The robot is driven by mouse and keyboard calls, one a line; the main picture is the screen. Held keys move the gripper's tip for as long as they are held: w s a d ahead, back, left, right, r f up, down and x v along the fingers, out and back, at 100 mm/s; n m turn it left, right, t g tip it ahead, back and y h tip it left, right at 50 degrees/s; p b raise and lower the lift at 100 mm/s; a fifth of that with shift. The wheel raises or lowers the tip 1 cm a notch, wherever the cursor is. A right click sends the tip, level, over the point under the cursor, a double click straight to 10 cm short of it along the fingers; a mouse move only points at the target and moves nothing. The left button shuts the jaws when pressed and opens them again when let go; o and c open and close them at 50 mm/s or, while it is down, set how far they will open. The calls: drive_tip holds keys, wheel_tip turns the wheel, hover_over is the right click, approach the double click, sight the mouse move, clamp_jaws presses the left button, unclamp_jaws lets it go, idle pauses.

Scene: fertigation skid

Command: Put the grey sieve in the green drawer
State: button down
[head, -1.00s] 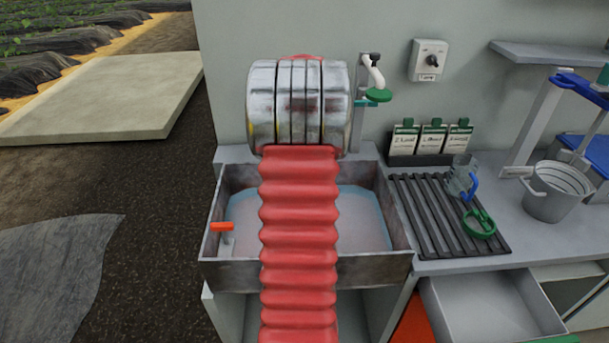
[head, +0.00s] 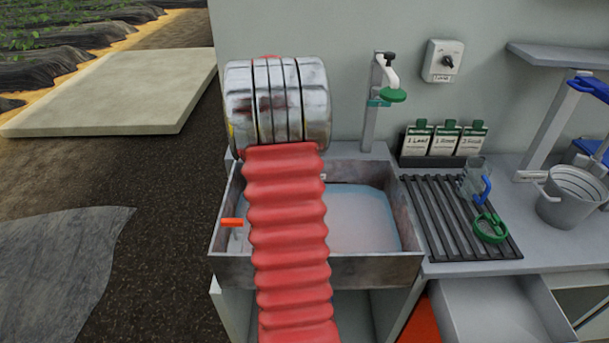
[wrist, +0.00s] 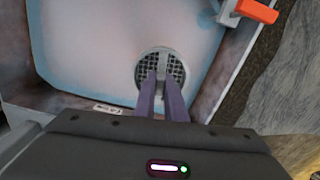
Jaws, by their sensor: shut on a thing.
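The grey sieve (wrist: 148,68) is a round mesh disc with an upright grey grip, seen in the wrist view over the basin's pale floor. My gripper (wrist: 162,80) has its two purple fingers closed on that grip. I cannot tell whether the sieve touches the basin floor. In the head view my red-sleeved arm hides both gripper and sieve. An open drawer (head: 490,305) with a pale, empty-looking inside shows at lower right in the head view. Its front is cut off by the frame's bottom edge.
The grey-walled basin (head: 405,235) has an orange-handled valve (head: 232,222) at its left. Right of it are a tap post (head: 371,125), a black rack (head: 440,220) with a clear jug (head: 474,183) and a green ring-shaped thing (head: 490,228), and a metal bucket (head: 570,195).

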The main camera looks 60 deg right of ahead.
drive_tip(key=w+a+f+n, duration=0.1)
drive_tip(key=w+a+n, duration=0.2)
drive_tip(key=w+a, duration=0.85)
drive_tip(key=w+a+f+n, duration=0.1)
drive_tip(key=w+a+n, duration=0.1)
drive_tip(key=a, duration=0.9)
drive_tip(key=w+a+f+n, duration=0.1)
drive_tip(key=w+a+n, duration=0.2)
drive_tip(key=a, duration=0.9)
drive_tip(key=w+a+f+n, duration=0.1)
drive_tip(key=w+a+n, duration=0.2)
drive_tip(key=a, duration=0.9)
drive_tip(key=shift+w+a+f, duration=0.15)
drive_tip(key=shift+w, duration=1.05)
drive_tip(key=shift+s, duration=0.1)
